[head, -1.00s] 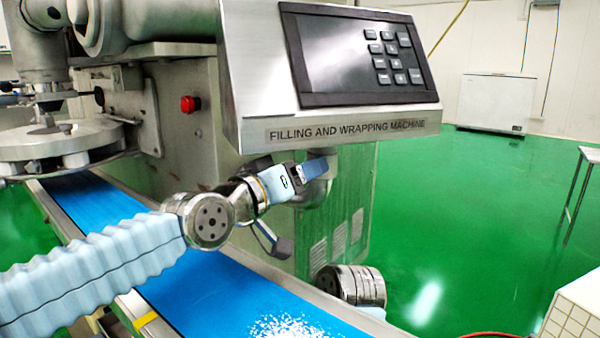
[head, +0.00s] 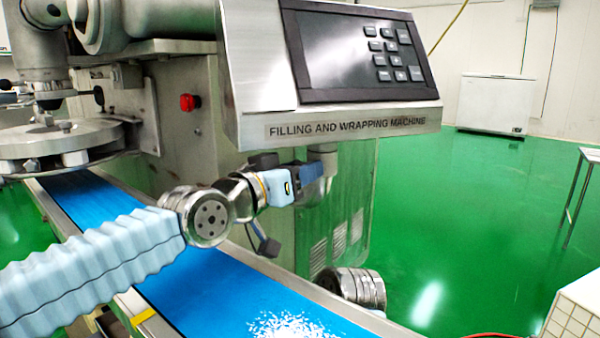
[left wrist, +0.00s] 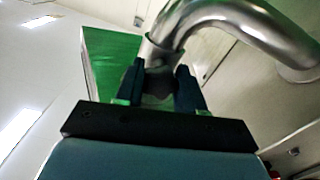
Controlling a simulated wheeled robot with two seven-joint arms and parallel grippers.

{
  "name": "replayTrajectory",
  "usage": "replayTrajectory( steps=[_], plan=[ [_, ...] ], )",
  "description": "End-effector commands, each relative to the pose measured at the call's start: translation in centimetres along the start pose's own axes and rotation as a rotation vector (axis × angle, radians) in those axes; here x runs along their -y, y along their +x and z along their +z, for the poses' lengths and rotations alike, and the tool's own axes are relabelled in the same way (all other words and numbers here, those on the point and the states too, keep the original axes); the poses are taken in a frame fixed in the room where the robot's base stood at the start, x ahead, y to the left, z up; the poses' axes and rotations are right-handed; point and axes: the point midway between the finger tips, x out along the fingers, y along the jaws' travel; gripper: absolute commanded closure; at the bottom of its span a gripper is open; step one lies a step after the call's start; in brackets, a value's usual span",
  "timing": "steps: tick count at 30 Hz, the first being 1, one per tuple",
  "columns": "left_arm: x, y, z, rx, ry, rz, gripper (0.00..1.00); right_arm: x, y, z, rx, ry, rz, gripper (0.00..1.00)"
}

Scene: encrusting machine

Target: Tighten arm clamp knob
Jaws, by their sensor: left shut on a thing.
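The filling and wrapping machine's control box (head: 350,127) overhangs my left gripper (head: 318,176). The fingers are just under the box's lower edge, at the metal support arm (head: 327,150). In the left wrist view my left gripper (left wrist: 160,88) has its two dark fingers on either side of a dark grey knob (left wrist: 158,84). It is shut on this knob, below the collar of the curved metal arm (left wrist: 185,22). In the head view the knob is mostly hidden by the fingers. My right gripper is not in view.
A blue conveyor belt (head: 215,290) with white flakes (head: 290,326) on it runs below my left arm. A red button (head: 188,102) is on the machine's side. A round metal plate (head: 60,145) stands at the left. Green floor (head: 460,220) lies open to the right.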

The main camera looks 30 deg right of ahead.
Motion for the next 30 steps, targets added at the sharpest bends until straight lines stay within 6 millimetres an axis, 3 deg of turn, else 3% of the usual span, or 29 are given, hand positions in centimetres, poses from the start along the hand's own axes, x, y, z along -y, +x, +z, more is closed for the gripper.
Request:
replayTrajectory(
  steps=[1,6,17,20,30],
  plan=[
    [0.0,0.0,0.0,0.0,0.002,-0.001,0.6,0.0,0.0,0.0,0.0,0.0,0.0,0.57],
    [0.0,0.0,0.0,0.0,0.001,-0.001,0.36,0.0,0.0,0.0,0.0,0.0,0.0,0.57],
    [0.1,-0.6,0.0,-0.001,-0.002,-0.001,0.36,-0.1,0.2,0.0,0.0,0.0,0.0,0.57],
    [0.2,-2.1,0.1,-0.002,-0.002,-0.003,0.36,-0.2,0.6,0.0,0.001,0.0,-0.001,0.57],
    [0.5,-9.7,0.3,-0.002,-0.002,-0.007,0.36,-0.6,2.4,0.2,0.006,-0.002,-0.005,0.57]
  ],
)
